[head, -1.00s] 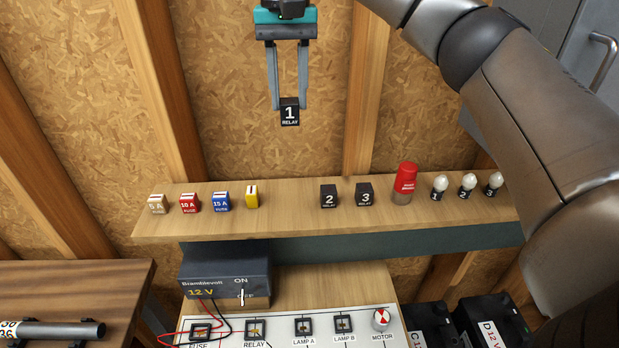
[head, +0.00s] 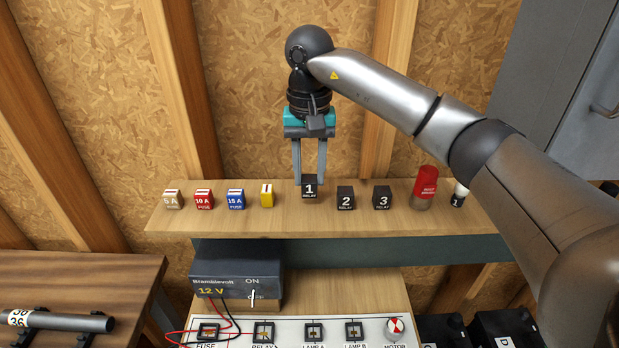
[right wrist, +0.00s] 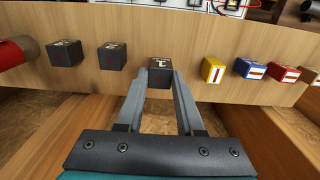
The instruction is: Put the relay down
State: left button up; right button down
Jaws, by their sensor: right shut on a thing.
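My right gripper (head: 310,183) is shut on the black relay 1 (head: 309,188). It holds the relay upright at the wooden shelf (head: 290,223), between the yellow fuse (head: 267,195) and relay 2 (head: 346,198). In the right wrist view the relay (right wrist: 160,74) sits between the two fingertips, over the shelf board. I cannot tell whether its base touches the shelf. Relay 3 (head: 382,198) stands to the right of relay 2. My left gripper is not in view.
White, red and blue fuses (head: 236,199) stand on the left of the shelf. A red-topped item (head: 424,188) and a bulb (head: 460,195) stand on the right, the bulb beside my arm. Below are a 12 V supply (head: 236,277) and a white panel (head: 290,326).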

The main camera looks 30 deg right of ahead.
aim_at(310, 178)
jog(key=shift+f, duration=0.9)
jog(key=shift+f, duration=0.1)
jog(key=c, duration=0.5)
grip_release()
jog(key=shift+c, duration=0.2)
notch_tip(310, 178, up, 12)
